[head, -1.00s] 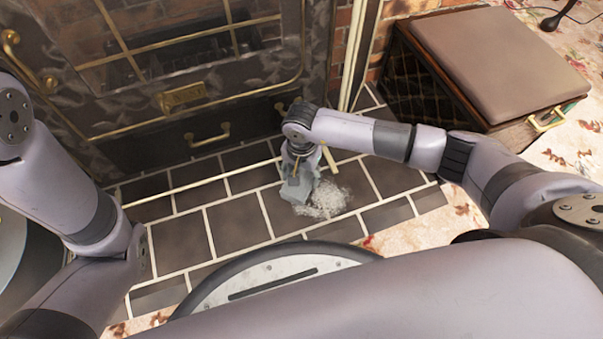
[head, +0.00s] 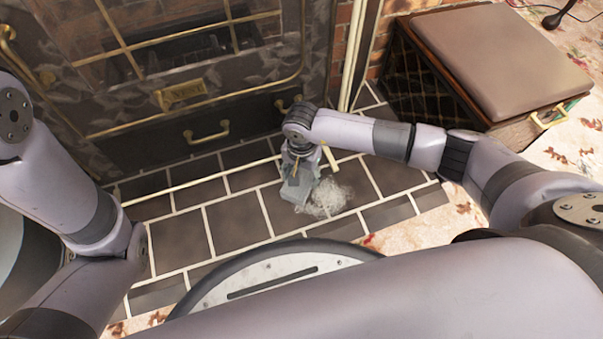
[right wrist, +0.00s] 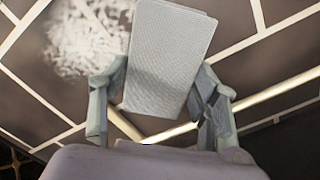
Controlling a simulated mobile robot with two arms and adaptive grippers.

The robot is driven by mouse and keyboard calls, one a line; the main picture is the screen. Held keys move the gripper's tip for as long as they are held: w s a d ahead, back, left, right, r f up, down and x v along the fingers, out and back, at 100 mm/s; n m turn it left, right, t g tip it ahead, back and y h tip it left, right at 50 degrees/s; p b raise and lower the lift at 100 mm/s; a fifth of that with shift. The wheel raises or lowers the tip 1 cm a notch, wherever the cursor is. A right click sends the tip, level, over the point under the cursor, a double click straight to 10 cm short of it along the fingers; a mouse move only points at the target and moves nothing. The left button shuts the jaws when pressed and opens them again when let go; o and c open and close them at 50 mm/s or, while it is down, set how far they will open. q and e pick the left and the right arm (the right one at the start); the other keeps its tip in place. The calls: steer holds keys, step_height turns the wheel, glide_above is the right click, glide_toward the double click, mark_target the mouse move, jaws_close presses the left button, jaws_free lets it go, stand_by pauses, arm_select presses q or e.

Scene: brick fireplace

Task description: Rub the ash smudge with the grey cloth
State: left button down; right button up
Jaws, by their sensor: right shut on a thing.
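The ash smudge (head: 331,196) is a pale, speckled patch on the dark hearth tiles, and it also shows at the upper left of the right wrist view (right wrist: 82,45). My right gripper (head: 297,172) points down just left of the smudge. It is shut on the grey cloth (right wrist: 168,55), a folded, woven pad between the two fingers. In the head view the cloth (head: 295,191) is small and partly hidden by the gripper. It appears at or close to the tiles beside the smudge; contact cannot be told. My left arm shows at the left, but its gripper is out of view.
The dark stove front with brass trim (head: 185,95) and a drawer handle (head: 208,134) stands behind the hearth (head: 235,222). A brown cushioned box (head: 500,60) is at the right. A floral carpet (head: 575,150) surrounds it. Tiles left of the cloth are clear.

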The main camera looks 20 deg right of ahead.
steer(key=shift+f+b, duration=0.3)
steer(key=shift+f, duration=0.15)
